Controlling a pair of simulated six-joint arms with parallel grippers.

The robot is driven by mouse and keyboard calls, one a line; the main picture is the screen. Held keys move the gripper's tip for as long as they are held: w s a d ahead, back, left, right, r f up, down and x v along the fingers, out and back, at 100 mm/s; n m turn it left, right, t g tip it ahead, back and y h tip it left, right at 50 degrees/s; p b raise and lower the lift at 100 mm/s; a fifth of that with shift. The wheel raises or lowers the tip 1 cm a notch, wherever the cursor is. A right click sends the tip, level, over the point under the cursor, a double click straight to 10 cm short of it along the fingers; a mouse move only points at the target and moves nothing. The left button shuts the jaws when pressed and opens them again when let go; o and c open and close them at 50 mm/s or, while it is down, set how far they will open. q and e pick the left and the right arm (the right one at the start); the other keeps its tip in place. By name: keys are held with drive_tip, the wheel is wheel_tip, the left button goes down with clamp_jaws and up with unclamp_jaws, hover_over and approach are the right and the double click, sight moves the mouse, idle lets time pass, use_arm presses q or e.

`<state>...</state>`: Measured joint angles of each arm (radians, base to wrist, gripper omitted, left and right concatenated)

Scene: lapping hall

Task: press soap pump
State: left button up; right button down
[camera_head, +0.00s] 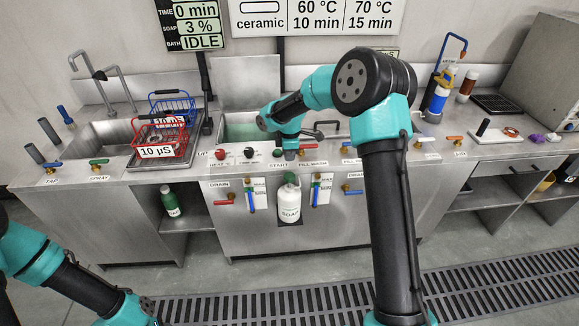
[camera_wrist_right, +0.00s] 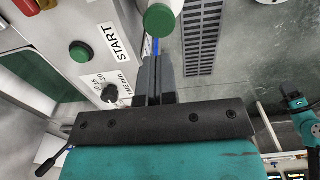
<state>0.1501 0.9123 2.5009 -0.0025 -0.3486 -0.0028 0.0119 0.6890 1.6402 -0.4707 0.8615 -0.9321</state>
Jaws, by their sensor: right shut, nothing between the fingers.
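The white soap bottle (camera_head: 289,204) is labelled SOAP and stands upright against the front of the steel counter. Its green pump top (camera_head: 291,179) also shows as a round green cap in the right wrist view (camera_wrist_right: 159,19). My right gripper (camera_head: 290,155) is at the counter's front edge, above the pump top. In the right wrist view its two fingers (camera_wrist_right: 158,68) are shut with nothing between them, and their tips point toward the cap with a small gap in the picture. My left arm shows at the lower left; its gripper is not visible.
A green START button (camera_wrist_right: 81,51) and a dark knob (camera_wrist_right: 109,93) lie close beside the right fingers. Blue and red valve handles flank the bottle. A red basket (camera_head: 160,138) sits by the sink.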

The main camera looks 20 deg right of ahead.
wheel_tip(320, 180, up, 4)
drive_tip(key=shift+f, duration=0.15)
idle(0.8)
drive_tip(key=m+y, duration=0.2)
drive_tip(key=m, duration=0.1)
approach(286, 179)
drive_tip(key=s+a+f, duration=0.1)
drive_tip(key=f, duration=0.1)
drive_tip(key=s+a+f, duration=0.2)
drive_tip(key=f, duration=0.1)
drive_tip(key=shift+s+a+f, duration=0.15)
drive_tip(key=shift+s+f, duration=0.05)
drive_tip(key=shift+f, duration=0.15)
drive_tip(key=s+a+f+m, duration=0.2)
drive_tip(key=s+f+m, duration=0.2)
drive_tip(key=s, duration=0.5)
drive_tip(key=s+a+f+m+y, duration=0.1)
drive_tip(key=s+a+f+m, duration=0.1)
drive_tip(key=s+f+m, duration=0.2)
drive_tip(key=s+a+f+m, duration=0.2)
drive_tip(key=s+f+m, duration=0.3)
drive_tip(key=s+f, duration=0.4)
drive_tip(key=s, duration=0.5)
drive_tip(key=shift+f+t+y, duration=0.25)
drive_tip(key=shift+t+y, duration=0.15)
drive_tip(key=shift+a, duration=0.1)
